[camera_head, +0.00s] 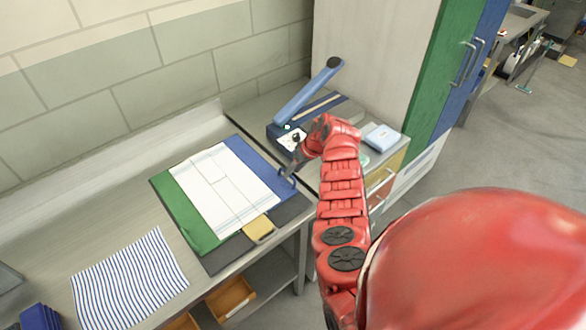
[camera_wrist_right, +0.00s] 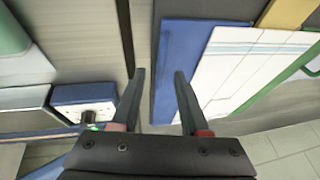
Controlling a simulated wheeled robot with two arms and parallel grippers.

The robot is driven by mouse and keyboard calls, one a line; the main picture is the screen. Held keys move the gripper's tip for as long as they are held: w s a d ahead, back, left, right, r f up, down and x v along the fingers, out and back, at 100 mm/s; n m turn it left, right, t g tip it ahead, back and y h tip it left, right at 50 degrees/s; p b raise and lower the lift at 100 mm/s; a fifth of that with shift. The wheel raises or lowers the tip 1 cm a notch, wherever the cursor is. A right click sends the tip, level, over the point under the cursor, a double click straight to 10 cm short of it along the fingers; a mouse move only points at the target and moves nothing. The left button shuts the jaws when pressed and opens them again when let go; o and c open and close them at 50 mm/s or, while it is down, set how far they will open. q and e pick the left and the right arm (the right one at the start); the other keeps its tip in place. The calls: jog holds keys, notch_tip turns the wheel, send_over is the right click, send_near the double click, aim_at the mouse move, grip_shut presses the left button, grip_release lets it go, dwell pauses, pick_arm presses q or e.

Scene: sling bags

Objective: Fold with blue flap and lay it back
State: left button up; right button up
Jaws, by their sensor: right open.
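A folding board lies on the metal table with a blue flap (camera_head: 262,172) on its right and a green flap (camera_head: 186,207) on its left. A white cloth with thin lines (camera_head: 215,180) lies flat across its middle. My right gripper (camera_head: 288,174) is at the outer right edge of the blue flap. In the right wrist view the gripper (camera_wrist_right: 157,72) is open, with one finger over the blue flap (camera_wrist_right: 185,70) and the other off its edge. Contact cannot be told. My left gripper is not in view.
A striped cloth (camera_head: 128,281) lies at the table's left. A blue-armed device (camera_head: 306,95) stands behind my right arm, beside a light-blue packet (camera_head: 381,138). A wall closes the back.

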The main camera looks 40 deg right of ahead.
jog(key=shift+w+a+f, duration=0.15)
jog(key=shift+f, duration=0.4)
grip_shut()
dwell(1.2)
